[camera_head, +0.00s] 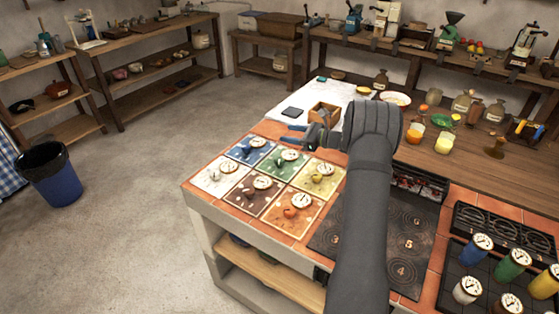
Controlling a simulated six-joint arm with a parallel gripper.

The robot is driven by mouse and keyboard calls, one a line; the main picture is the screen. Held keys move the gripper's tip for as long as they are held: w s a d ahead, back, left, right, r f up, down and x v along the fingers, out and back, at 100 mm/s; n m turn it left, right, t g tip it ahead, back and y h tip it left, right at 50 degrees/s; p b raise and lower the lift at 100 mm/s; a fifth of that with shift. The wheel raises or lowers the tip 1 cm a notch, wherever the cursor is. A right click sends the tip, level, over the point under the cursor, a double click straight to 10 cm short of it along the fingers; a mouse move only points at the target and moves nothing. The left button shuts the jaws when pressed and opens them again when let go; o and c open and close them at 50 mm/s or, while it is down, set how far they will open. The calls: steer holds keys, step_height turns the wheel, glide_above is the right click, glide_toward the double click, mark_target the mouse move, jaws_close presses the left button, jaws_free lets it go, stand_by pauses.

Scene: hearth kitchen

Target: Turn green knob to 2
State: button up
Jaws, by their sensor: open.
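The green panel (272,163) is the middle one in the back row of a block of colored panels on the tiled counter. A round pale dial (290,155) sits on it. The green knob (281,164) shows small on the panel, and its setting is too small to read. My gripper (292,134) is open and empty, with blue fingertips pointing left. In the picture it is just above the green panel's back edge, apart from the knob. My arm comes in from the lower right and covers part of the counter.
Blue (240,157), yellow (329,183), white (210,181), brown (245,200) and orange (305,222) panels surround the green one, with knobs and dials. A wooden box (324,115) stands behind my gripper. A dark hob plate (408,226) and colored canisters (476,249) are to the right.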

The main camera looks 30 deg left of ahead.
mark_target(280, 160)
steer(key=s+d+f+m+t+h, duration=0.45)
steer(key=s+d+m+t, duration=0.3)
steer(key=d, duration=0.35)
steer(key=shift+n+y, duration=0.25)
steer(key=x, duration=1.1)
steer(key=s+x, duration=0.1)
steer(key=x, duration=0.5)
steer(key=shift+a+f, duration=0.15)
steer(key=shift+f, duration=0.35)
steer(key=c, duration=1)
steer(key=shift+w+g, duration=0.1)
steer(key=shift+g, duration=0.15)
steer(key=shift+n+g+y, duration=0.5)
steer(key=shift+n+g, duration=1.1)
